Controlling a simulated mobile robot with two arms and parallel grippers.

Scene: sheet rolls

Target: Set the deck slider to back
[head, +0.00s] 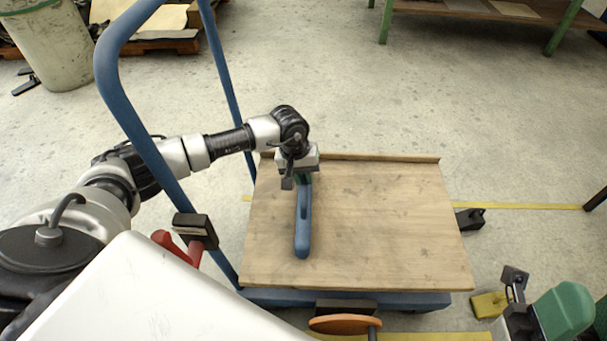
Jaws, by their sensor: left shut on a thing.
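The deck slider is a long blue piece (303,232) lying on the wooden cart deck (390,220), left of its middle. It runs from near the deck's far edge toward me. My left gripper (300,178) is over the slider's far end and is shut on it there. A bit of green shows at the jaws. The gripper hides the slider's far end and the exact grip. I cannot make out my right gripper.
The cart's blue handle frame (140,135) rises at the left, close to my left arm. A red lever (172,246) and an orange disc (345,324) are near the front. A green object (565,310) is at lower right. Most of the deck's right side is clear.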

